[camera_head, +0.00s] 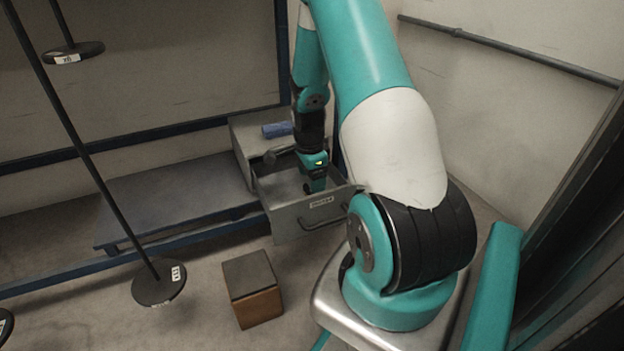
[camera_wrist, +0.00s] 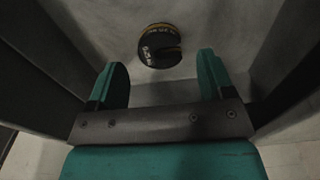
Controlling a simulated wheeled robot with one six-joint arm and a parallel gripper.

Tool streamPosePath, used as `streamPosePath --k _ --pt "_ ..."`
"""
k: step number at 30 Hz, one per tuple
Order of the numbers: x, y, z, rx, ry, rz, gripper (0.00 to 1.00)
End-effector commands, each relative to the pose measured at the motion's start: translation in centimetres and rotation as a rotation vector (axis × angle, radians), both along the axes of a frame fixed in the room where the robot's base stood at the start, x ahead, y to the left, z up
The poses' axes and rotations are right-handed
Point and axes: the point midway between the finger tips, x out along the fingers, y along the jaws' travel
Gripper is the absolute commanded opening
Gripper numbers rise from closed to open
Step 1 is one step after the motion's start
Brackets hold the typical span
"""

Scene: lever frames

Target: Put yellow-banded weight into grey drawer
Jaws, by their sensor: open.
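The grey drawer (camera_head: 290,221) is pulled out of its cabinet, with a bar handle and a label on its front. My gripper (camera_head: 313,187) points down into the drawer. In the wrist view my gripper (camera_wrist: 165,85) is open, with nothing between its fingers. The yellow-banded weight (camera_wrist: 160,47), a dark round piece with a yellow band and white markings, lies on the drawer's floor just beyond the fingertips, apart from them. In the head view I cannot make out the weight.
A blue object (camera_head: 277,130) lies on top of the cabinet (camera_head: 245,132). A low blue-grey bench (camera_head: 170,207) stands left of the drawer. A brown box (camera_head: 253,290) is on the floor in front. A black rod ends in a dark disc (camera_head: 159,284) at left.

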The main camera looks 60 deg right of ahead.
Motion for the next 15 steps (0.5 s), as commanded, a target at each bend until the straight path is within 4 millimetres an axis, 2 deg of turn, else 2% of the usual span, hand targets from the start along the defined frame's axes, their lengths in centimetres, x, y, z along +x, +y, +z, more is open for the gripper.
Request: streamPosePath --k 1,6,10,15 --pt "0.1 0.0 2.2 -0.001 -0.002 0.0 0.75" --pt "0.1 0.2 5.9 -0.001 -0.001 0.0 0.75" --pt "0.2 0.3 7.9 -0.001 -0.001 0.0 0.75" --pt "0.2 0.4 9.0 0.0 0.0 0.0 0.75"
